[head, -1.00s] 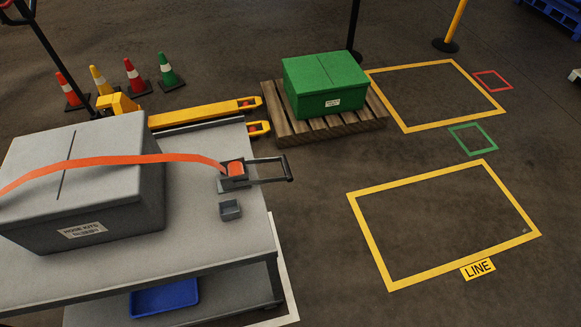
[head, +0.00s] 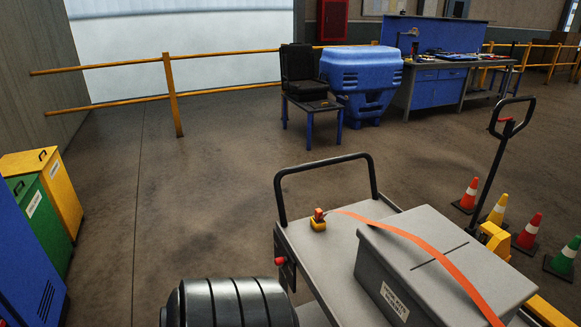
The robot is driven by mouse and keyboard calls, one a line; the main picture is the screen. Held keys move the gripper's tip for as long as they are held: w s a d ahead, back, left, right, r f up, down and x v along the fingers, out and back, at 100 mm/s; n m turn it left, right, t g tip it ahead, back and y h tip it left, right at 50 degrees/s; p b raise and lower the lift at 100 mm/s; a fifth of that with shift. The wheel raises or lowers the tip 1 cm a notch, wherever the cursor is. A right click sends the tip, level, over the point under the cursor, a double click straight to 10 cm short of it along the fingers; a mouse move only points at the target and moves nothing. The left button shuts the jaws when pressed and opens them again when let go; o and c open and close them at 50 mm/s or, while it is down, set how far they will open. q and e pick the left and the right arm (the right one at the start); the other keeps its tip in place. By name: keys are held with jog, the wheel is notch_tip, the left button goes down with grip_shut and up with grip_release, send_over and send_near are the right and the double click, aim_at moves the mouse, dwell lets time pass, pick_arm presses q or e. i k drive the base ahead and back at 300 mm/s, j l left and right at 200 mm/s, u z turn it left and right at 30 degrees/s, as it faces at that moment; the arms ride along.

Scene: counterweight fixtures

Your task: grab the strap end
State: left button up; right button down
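An orange strap (head: 425,244) lies over the lid of a grey box (head: 389,287) on a grey cart (head: 325,252). Its far-left end meets a small yellow and orange piece (head: 318,221) on the cart's deck, beside the cart's black handle (head: 280,196). I cannot tell how the strap is joined to that piece. The strap's other end runs out of view at the lower right. The ratchet buckle is not in view. Neither of my grippers shows in the head view.
A black ribbed rounded object (head: 230,303) stands in front of the cart's left end. Yellow, green and blue cabinets (head: 45,200) stand at the left. Cones (head: 497,208) and a pallet-jack handle (head: 511,130) are at the right. The floor between cabinets and cart is clear.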

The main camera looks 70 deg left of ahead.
aim_at(318, 212)
jog(key=u, duration=2.05)
